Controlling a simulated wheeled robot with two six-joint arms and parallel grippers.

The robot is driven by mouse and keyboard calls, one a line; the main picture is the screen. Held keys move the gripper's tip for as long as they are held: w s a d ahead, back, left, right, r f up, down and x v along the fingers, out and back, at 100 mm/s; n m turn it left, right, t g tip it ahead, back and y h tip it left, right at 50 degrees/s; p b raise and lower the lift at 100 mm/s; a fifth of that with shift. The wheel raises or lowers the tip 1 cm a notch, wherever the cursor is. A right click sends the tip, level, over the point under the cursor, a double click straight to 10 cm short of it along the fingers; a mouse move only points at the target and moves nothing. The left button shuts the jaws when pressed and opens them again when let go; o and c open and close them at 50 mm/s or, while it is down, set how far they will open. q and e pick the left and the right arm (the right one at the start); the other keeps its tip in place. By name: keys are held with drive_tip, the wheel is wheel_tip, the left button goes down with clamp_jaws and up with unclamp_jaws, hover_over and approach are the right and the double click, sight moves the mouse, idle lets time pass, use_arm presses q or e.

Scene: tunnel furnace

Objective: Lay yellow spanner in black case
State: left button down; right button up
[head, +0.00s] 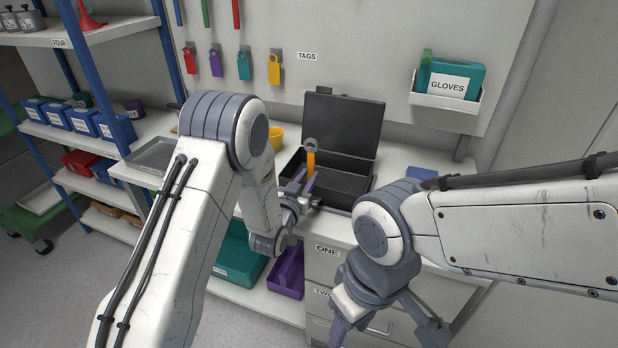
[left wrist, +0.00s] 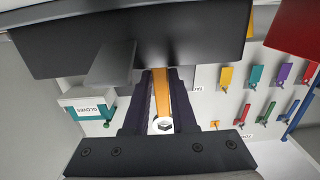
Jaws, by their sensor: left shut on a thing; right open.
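The black case (head: 349,183) stands on the white worktop with its lid (head: 343,122) raised at the back. My left gripper (head: 303,183) is shut on the yellow spanner (head: 311,161). The spanner stands roughly upright, its grey ring end up, and appears in front of the case's left part; its height above the case floor is unclear. In the left wrist view the spanner (left wrist: 164,92) lies between the two dark fingers (left wrist: 161,100), its lower end hidden near a large black panel (left wrist: 200,35), seemingly part of the case. My right gripper (head: 388,326) is open and empty before the drawers.
A yellow cup (head: 277,138) stands left of the case and a grey tray (head: 153,154) lies further left. A blue item (head: 421,173) lies to the right. A gloves box (head: 455,78) and hanging tags (head: 274,70) are on the wall behind.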

use_arm(q)
drive_tip(key=shift+f, duration=0.15)
drive_tip(key=shift+f+b, duration=0.6)
drive_tip(key=shift+b, duration=0.15)
drive_tip(key=c, duration=0.7)
unclamp_jaws()
drive_tip(key=shift+f, duration=0.1)
drive_tip(key=shift+s+f, duration=0.1)
